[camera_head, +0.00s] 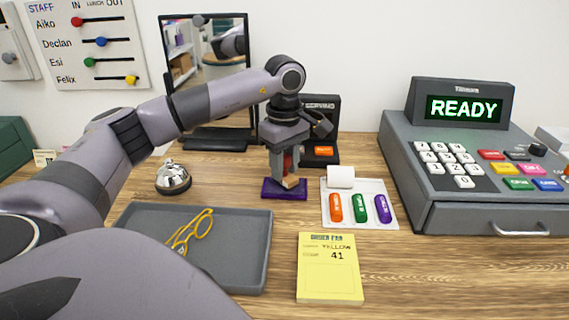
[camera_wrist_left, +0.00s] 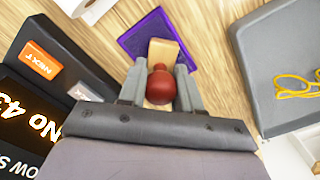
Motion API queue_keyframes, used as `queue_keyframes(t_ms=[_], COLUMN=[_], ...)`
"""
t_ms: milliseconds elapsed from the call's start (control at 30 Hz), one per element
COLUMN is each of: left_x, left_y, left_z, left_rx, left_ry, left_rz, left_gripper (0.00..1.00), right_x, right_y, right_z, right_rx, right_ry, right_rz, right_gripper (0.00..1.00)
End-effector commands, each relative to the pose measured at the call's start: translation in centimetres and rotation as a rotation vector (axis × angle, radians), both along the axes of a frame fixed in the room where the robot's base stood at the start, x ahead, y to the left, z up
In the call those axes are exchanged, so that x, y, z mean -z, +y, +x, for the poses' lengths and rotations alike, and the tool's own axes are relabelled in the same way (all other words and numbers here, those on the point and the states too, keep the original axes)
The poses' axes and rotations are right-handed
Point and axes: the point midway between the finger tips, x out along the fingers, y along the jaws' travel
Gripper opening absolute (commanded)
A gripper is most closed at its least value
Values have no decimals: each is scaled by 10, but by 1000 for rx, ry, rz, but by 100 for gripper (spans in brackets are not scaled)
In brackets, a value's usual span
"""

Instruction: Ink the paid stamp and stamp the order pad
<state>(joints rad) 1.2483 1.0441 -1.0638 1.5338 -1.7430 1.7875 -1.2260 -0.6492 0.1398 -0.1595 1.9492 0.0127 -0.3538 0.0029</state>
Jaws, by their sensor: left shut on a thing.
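The stamp has a round red handle and a pale wooden block (camera_head: 291,183). My left gripper (camera_head: 286,172) is shut on its handle; the red knob (camera_wrist_left: 161,88) shows between the fingers in the left wrist view. The block is over the purple ink pad (camera_head: 271,190), which also shows in the left wrist view (camera_wrist_left: 135,41). I cannot tell whether the block touches the pad. The stamp's underside is hidden. The yellow order pad (camera_head: 330,275), marked 41, lies at the front, right of the tray. My right gripper is not in view.
A grey tray (camera_head: 255,262) with yellow glasses (camera_head: 190,232) and a silver bell (camera_head: 173,178) are on the left. A white card (camera_head: 378,217) with three coloured pieces lies right of the ink pad. A till (camera_head: 455,185) stands right; a black serving display (camera_head: 322,130) stands behind.

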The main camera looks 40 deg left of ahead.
Motion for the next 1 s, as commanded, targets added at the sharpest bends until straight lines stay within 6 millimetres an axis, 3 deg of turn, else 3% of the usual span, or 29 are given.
queue_keyframes(t_ms=[1000], left_x=[11], left_y=[0], left_z=[0], left_rx=[0], left_ry=[0], left_rz=[0], left_gripper=[14], right_x=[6], right_y=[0], right_z=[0], right_rx=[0], right_ry=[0], right_rz=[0], right_gripper=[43])
